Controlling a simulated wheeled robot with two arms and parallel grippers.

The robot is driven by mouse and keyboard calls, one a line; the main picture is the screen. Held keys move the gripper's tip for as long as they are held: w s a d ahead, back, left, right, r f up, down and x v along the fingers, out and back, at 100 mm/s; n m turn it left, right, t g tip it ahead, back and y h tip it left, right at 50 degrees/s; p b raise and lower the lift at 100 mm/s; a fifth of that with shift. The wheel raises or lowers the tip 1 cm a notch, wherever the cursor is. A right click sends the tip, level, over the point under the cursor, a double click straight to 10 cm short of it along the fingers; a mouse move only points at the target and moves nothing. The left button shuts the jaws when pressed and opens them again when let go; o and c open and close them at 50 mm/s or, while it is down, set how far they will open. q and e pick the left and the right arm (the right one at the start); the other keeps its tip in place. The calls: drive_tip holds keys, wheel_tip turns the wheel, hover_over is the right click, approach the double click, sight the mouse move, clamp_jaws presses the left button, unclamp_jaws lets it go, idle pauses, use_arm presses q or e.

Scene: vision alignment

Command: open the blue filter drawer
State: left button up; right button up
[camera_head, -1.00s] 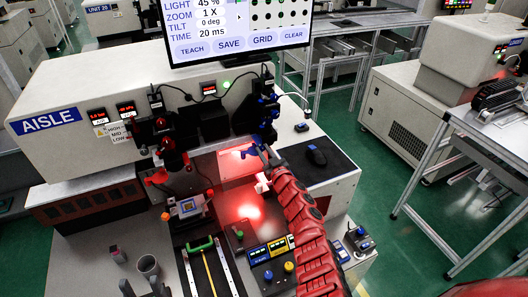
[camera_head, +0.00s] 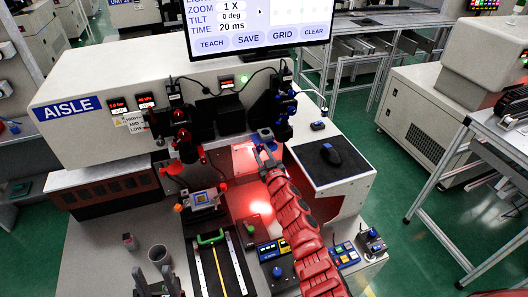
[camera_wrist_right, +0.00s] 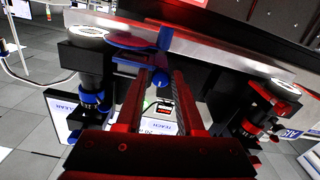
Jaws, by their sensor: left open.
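The blue filter drawer (camera_wrist_right: 130,40) appears in the right wrist view as a flat blue disc with an upright blue tab, under the metal edge of the machine. In the head view a small blue part (camera_head: 265,134) shows at the machine front, by my right gripper (camera_head: 267,152). In the right wrist view my right gripper (camera_wrist_right: 162,76) has its fingers apart, with the tips close to the blue tab. I cannot tell whether they touch it. My left gripper (camera_head: 157,280) is open and empty at the bottom of the head view.
A stage with a square chip (camera_head: 201,199) stands left of the red-lit area (camera_head: 258,205). A mouse (camera_head: 331,153) rests on a black pad at right.

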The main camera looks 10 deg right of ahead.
drive_tip(key=shift+o, duration=1.2)
drive_tip(key=s+d+b, duration=0.3)
drive_tip(key=s+b, duration=0.1)
drive_tip(key=s, duration=1.3)
drive_tip(key=shift+d, duration=0.15)
